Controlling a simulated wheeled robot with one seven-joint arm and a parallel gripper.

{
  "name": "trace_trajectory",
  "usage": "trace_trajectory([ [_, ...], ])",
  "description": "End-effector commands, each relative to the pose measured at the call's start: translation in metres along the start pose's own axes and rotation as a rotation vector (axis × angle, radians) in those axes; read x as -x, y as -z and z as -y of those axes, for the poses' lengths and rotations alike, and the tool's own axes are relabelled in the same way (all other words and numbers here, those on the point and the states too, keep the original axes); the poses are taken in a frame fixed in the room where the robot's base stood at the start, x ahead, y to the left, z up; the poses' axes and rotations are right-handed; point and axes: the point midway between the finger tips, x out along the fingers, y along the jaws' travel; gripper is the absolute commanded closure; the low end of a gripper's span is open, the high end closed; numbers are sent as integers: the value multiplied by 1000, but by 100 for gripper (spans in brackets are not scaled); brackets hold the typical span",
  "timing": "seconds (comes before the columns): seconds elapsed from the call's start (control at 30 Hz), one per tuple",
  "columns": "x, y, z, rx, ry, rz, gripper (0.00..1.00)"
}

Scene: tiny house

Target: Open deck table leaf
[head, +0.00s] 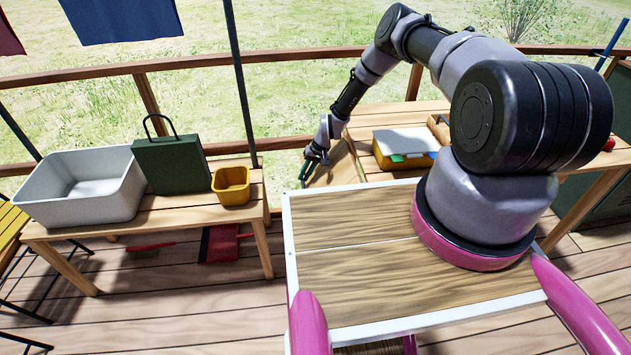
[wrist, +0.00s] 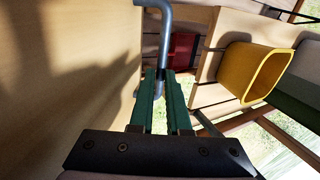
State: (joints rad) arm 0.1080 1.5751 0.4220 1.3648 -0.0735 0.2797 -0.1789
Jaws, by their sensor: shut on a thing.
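The deck table (head: 380,115) stands behind my base in the head view, at the railing. Its leaf (head: 340,168) slants down at the table's left end; in the wrist view the leaf (wrist: 65,70) is a broad pale wooden panel at left. A bent grey metal handle (wrist: 165,38) runs along the leaf's edge there. My gripper (head: 306,172) is at the leaf's left side, low and small in the head view. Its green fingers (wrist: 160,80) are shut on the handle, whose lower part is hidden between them.
A wooden bench (head: 165,217) at left holds a white tub (head: 80,190), a green bag (head: 172,165) and a yellow pot (head: 231,186), the latter close to my gripper's side. A red dustpan (head: 222,245) lies on the deck. Boxes and papers (head: 405,142) lie on the table.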

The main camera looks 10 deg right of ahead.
Motion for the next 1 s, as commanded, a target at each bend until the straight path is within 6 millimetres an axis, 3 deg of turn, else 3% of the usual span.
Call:
trace_trajectory([
  [0.5, 69, 2, 77, 1, 460, -6, 100],
  [0.8, 115, 1, 99, -1, 589, -6, 100],
  [1.0, 138, 0, 104, -6, 599, -4, 100],
])
